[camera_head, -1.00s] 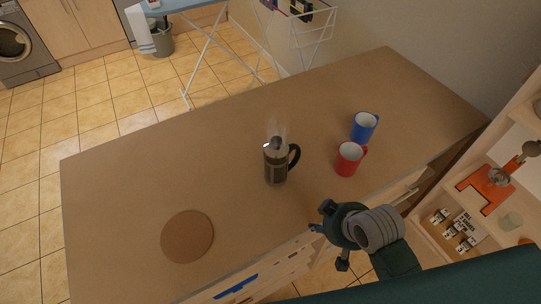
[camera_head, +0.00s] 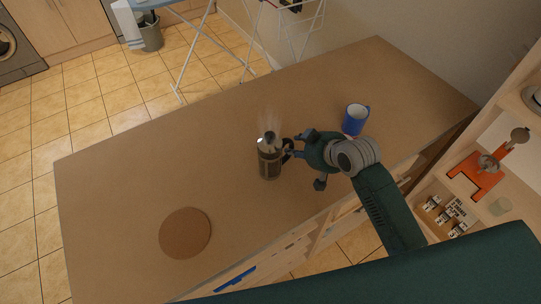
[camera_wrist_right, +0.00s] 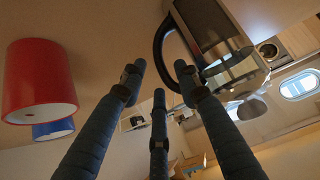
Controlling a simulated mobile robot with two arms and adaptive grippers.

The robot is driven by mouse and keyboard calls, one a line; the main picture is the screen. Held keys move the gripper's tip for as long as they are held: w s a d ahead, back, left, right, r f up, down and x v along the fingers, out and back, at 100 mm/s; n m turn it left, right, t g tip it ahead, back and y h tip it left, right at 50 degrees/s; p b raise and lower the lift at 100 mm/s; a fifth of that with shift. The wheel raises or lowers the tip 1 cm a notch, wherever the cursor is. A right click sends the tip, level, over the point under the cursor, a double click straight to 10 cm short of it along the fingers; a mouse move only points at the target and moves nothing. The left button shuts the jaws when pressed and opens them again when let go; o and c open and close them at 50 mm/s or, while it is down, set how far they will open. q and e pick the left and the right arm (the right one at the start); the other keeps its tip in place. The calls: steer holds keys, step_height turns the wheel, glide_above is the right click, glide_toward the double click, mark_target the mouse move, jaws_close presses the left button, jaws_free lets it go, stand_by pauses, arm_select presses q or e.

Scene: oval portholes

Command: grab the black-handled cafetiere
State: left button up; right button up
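The black-handled cafetiere (camera_head: 269,160) stands upright on the wooden counter, with steam above it. Its black handle faces right, toward my right gripper (camera_head: 291,148). My right gripper is open, its fingertips at or very near the handle. In the right wrist view, the fingers (camera_wrist_right: 160,85) are spread apart, and the cafetiere (camera_wrist_right: 215,40) with its curved black handle (camera_wrist_right: 163,48) lies just beyond them. My left gripper is not in view.
A blue mug (camera_head: 355,119) stands behind my right gripper. A red mug (camera_wrist_right: 38,80) shows in the right wrist view, hidden by my arm in the head view. A round brown mat (camera_head: 185,233) lies at the counter's front left. The counter's left side is mostly clear.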

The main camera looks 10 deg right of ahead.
mark_target(293, 148)
steer(key=p+x, duration=0.1)
steer(key=x, duration=0.2)
steer(key=shift+w+a+f+p, duration=0.1)
steer(key=shift+w+f+p, duration=0.1)
steer(key=shift+f+p, duration=0.2)
steer(key=shift+w+a+f, duration=0.1)
steer(key=shift+w+f, duration=0.3)
steer(key=shift+s, duration=0.1)
jaws_close()
steer(key=shift+r, duration=0.15)
